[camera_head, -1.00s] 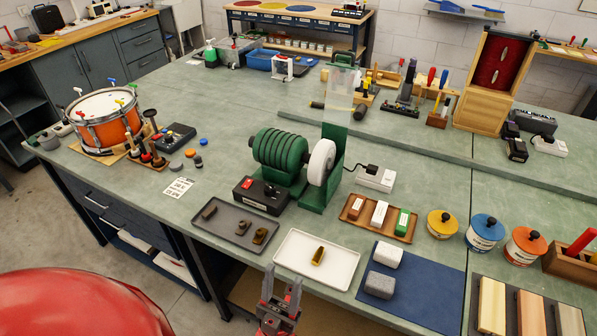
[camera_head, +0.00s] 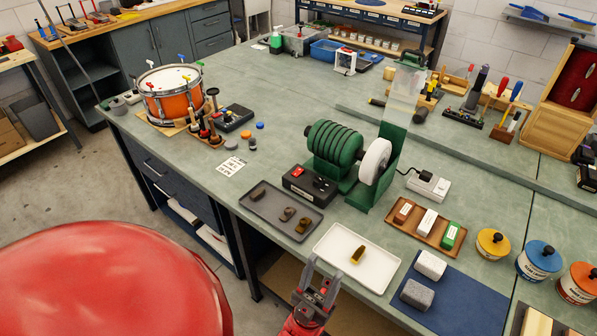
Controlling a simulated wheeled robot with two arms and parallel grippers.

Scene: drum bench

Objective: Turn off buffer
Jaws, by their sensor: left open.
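The green buffer (camera_head: 332,150) with its white wheel (camera_head: 375,161) stands on the bench right of the middle. Its black control box (camera_head: 309,186) sits at its front left, with a red switch (camera_head: 297,171) and a dark knob on top. Whether the wheel is turning cannot be told. My left gripper (camera_head: 318,278) is at the bottom middle, open and empty, its fingers pointing up in the picture. It is in front of the bench edge, below the white tray and apart from the control box. My right gripper is not in view.
A grey tray (camera_head: 263,217) with several small brown pieces lies before the box. A white tray (camera_head: 334,238) holds one brown piece. Right are a wooden tray of bars (camera_head: 413,237) and a blue mat (camera_head: 463,308) with two blocks. An orange drum (camera_head: 172,104) stands left.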

